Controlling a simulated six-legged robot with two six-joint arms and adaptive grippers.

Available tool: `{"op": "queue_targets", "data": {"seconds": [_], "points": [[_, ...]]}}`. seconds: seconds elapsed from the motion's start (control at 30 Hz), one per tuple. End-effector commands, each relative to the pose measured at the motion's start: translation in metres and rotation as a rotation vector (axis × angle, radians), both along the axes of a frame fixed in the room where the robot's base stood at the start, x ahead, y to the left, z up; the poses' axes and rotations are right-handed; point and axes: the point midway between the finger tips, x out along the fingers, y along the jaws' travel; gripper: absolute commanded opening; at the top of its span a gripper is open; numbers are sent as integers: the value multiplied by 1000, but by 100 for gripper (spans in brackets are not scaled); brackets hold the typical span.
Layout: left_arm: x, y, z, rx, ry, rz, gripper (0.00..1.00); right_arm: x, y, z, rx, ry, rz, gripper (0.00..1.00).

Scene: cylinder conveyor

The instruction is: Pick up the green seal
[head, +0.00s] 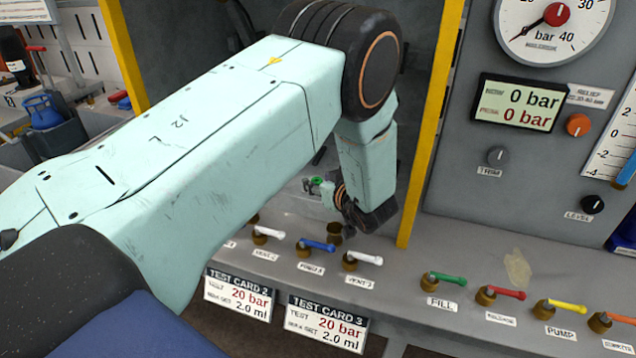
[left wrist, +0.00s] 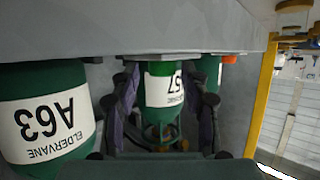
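My left gripper (head: 347,208) is at the end of the pale teal arm, beyond the row of valve handles and partly hidden by its own wrist. A small green piece (head: 316,182) shows just left of it; I cannot tell whether this is the green seal. In the left wrist view my left gripper (left wrist: 165,100) has its two fingers apart. A green cylinder labelled 57 (left wrist: 160,88) shows between them, with a dark green loop (left wrist: 161,132) below it. I cannot tell whether the fingers touch anything. My right gripper is not in view.
In the head view, a ledge holds several coloured handles, including a green one marked FILL (head: 447,279). A yellow post (head: 428,130) stands right of my arm, beside the gauge panel (head: 462,180).

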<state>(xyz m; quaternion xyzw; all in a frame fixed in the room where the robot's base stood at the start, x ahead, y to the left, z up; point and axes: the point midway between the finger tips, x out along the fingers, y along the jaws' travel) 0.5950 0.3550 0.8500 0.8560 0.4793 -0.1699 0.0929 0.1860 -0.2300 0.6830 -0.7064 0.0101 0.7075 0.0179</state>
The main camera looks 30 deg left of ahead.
Motion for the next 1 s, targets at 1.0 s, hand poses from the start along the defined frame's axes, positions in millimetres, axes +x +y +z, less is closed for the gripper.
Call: {"op": "queue_targets", "data": {"seconds": [1.0], "points": [[1,0,73,0,-4,2,13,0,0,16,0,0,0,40]]}}
